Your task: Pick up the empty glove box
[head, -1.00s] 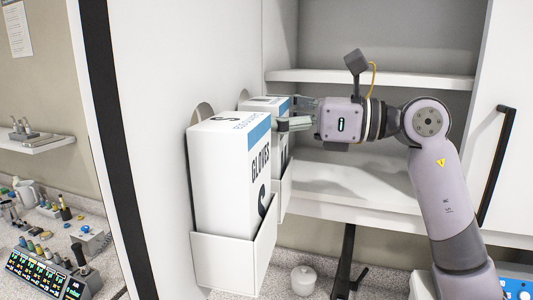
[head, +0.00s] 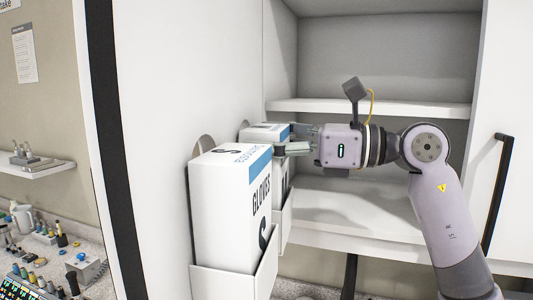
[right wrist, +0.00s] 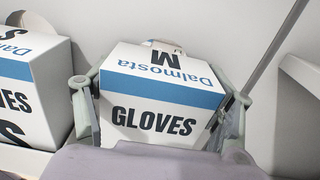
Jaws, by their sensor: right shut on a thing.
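A white glove box with a blue stripe, marked M (right wrist: 160,80), stands between the two fingers of my right gripper (right wrist: 160,106) in the right wrist view. The fingers press on its two sides. In the head view this box (head: 264,131) is the farther of two on the white wall, and my right gripper (head: 297,140) reaches it from the right. A nearer glove box marked S (head: 228,205) stands upright in a white wall holder (head: 240,283); it also shows in the right wrist view (right wrist: 32,80). Whether either box is empty cannot be told. My left gripper is out of view.
An open white cabinet with a shelf (head: 370,108) stands behind my right arm. Its door with a black handle (head: 497,190) is at the right. A counter with instruments (head: 60,245) lies at the left, beyond the wall panel.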

